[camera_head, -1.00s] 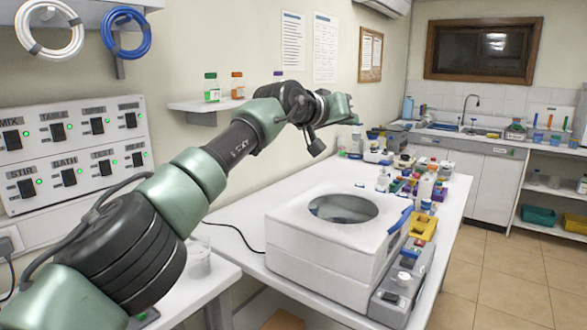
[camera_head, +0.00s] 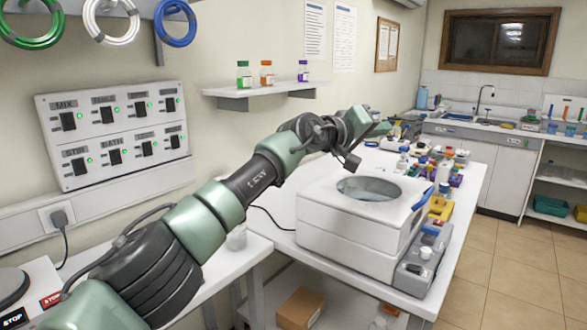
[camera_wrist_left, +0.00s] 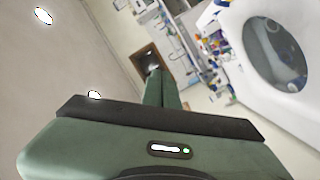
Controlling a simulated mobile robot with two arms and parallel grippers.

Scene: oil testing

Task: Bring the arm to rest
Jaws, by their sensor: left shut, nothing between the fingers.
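My left arm comes in from the lower left in the head view and reaches over the table toward the back. My left gripper (camera_head: 380,128) is at its far end, in the air above and behind the white machine with the round window (camera_head: 330,222). In the left wrist view the green fingers of my left gripper (camera_wrist_left: 161,75) lie together with nothing between them. The white machine also shows in the left wrist view (camera_wrist_left: 235,75), to the right of the fingers and apart from them. My right gripper is not in view.
A wall shelf (camera_head: 262,91) with several small bottles is above the arm. A switch panel (camera_head: 115,130) is on the left wall. Bottles and coloured items crowd the table (camera_head: 455,262) behind the machine. A cardboard box (camera_head: 300,308) is below. Floor (camera_head: 500,275) at right is clear.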

